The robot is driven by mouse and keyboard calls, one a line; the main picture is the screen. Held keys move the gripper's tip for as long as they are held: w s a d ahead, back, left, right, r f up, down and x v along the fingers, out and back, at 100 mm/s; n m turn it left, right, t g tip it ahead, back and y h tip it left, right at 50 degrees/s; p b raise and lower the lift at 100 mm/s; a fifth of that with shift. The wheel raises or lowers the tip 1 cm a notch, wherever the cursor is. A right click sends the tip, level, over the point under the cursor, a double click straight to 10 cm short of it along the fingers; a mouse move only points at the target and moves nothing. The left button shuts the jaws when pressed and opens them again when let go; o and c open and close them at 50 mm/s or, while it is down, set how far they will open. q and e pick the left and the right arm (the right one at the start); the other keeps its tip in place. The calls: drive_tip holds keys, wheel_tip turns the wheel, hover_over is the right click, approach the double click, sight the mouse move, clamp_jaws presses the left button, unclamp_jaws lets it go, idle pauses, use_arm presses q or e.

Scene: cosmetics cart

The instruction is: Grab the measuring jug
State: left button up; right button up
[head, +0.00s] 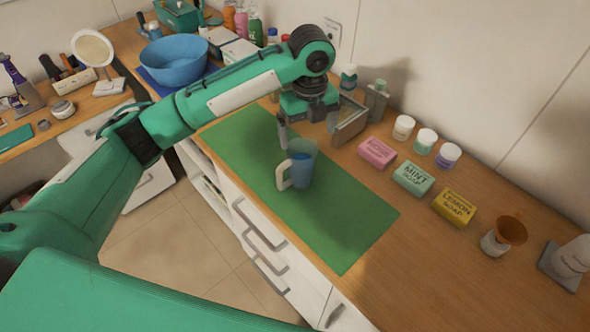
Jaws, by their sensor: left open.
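The measuring jug (302,168) is a small clear vessel with a blue tint and a white handle on its left side. It stands upright on the green mat (347,236). My left gripper (308,136) points down just above and behind the jug. Its fingers are open, with one finger showing to the left near the jug's rim. I cannot tell whether a finger touches the jug. My right gripper is not in view.
Pink (377,153), mint (413,178) and yellow (454,207) soap boxes lie right of the mat, with small jars behind. A blue bowl (174,60) is at the back left. The mat's front part is clear.

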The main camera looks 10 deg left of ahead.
use_arm(q)
wheel_tip(320, 180, up, 2)
drive_tip(key=w+a+r, duration=0.1)
drive_tip(key=a, duration=0.1)
drive_tip(key=p, duration=0.2)
hover_over(301, 156)
drive_tip(key=s, duration=0.4)
wheel_tip(301, 156, down, 9)
drive_tip(key=shift+m+y, duration=0.3)
drive_tip(key=shift+m, duration=0.1)
drive_tip(key=f+p, duration=0.1)
drive_tip(key=f, duration=0.2)
drive_tip(key=f+p, duration=0.1)
drive_tip(key=shift+w+d+f+p, duration=0.2)
drive_tip(key=shift+d+f+p, duration=0.1)
drive_tip(key=shift+d, duration=0.05)
drive_tip(key=shift+f, duration=0.3)
drive_tip(key=c, duration=1.3)
drive_tip(key=shift+r, duration=0.1)
drive_tip(key=shift+c, duration=0.6)
drive_tip(key=shift+r, duration=0.1)
